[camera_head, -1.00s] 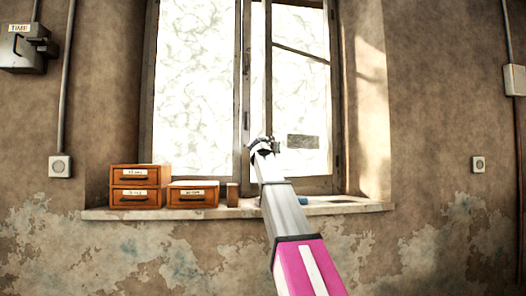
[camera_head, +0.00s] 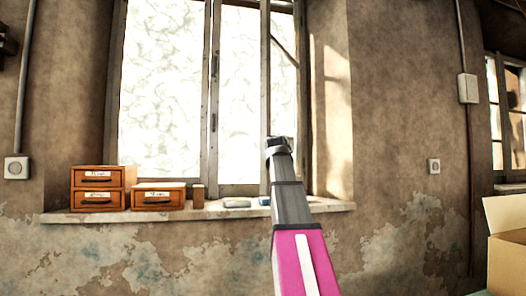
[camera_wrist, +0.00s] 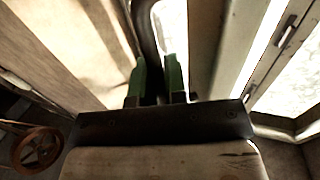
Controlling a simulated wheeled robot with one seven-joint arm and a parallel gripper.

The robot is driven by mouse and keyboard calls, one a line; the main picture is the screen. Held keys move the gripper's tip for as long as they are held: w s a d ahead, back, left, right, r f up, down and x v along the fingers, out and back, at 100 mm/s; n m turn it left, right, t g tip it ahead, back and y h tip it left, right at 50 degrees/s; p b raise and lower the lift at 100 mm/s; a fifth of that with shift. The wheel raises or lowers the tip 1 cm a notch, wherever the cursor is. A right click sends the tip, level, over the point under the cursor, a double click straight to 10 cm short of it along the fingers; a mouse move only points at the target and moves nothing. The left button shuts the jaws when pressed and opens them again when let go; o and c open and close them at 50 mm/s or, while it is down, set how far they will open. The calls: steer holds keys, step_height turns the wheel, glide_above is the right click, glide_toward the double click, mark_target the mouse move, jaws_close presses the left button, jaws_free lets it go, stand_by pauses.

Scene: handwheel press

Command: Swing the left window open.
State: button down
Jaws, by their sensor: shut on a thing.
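The left window is the tall window above the sill in the head view, with bright mottled panes (camera_head: 160,90). An upright sash edge (camera_head: 265,75) stands to the right of the centre post (camera_head: 213,100), with a gap between them, so the right-hand sash appears partly swung out. My gripper (camera_head: 279,143) is at the lower part of that edge. In the wrist view its green fingers (camera_wrist: 157,80) are shut on a dark curved bar (camera_wrist: 149,35), which looks like the window handle. The arm hides part of the sash bottom.
Small wooden drawer boxes (camera_head: 103,188) stand on the sill (camera_head: 80,217) at left, with small objects (camera_head: 237,203) near the arm. An open cardboard box (camera_head: 507,262) is at lower right, below another window (camera_head: 518,130). A handwheel (camera_wrist: 38,148) shows in the wrist view.

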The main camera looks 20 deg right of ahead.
steer(key=s+d, duration=0.5)
steer(key=d, duration=0.4)
steer(key=s+d, duration=0.5)
steer(key=d, duration=0.5)
steer(key=shift+s+d, duration=0.15)
steer(key=c, duration=1.2)
jaws_free()
steer(key=v, duration=1)
steer(key=shift+s, duration=0.35)
steer(key=shift+a, duration=0.2)
